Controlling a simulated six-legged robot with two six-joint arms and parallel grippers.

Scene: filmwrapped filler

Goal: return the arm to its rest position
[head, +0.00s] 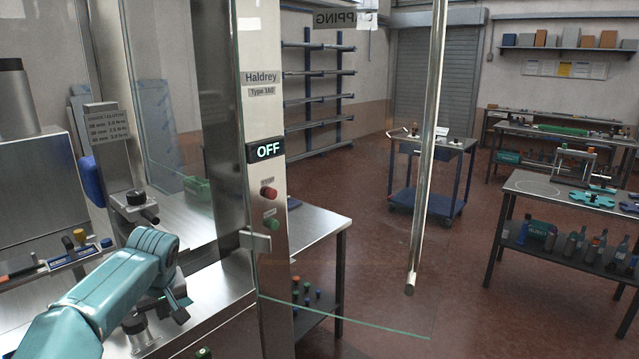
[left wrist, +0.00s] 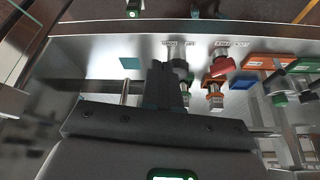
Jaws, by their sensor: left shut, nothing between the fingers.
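My left arm, teal, comes in from the lower left of the head view. Its left gripper (head: 178,306) points down over the steel machine bed (head: 222,283), beside the machine's column. In the left wrist view the dark fingers of the left gripper (left wrist: 172,82) are together with nothing between them, above a steel surface (left wrist: 110,50). I cannot tell how high the tips are. My right gripper is in neither view.
A steel column (head: 264,180) with an OFF display (head: 267,150) and a glass door with a vertical bar handle (head: 428,150) stand close right of the arm. Red fittings (left wrist: 222,64) and an orange tray (left wrist: 268,62) lie near the fingers. Floor (head: 380,270) beyond is clear.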

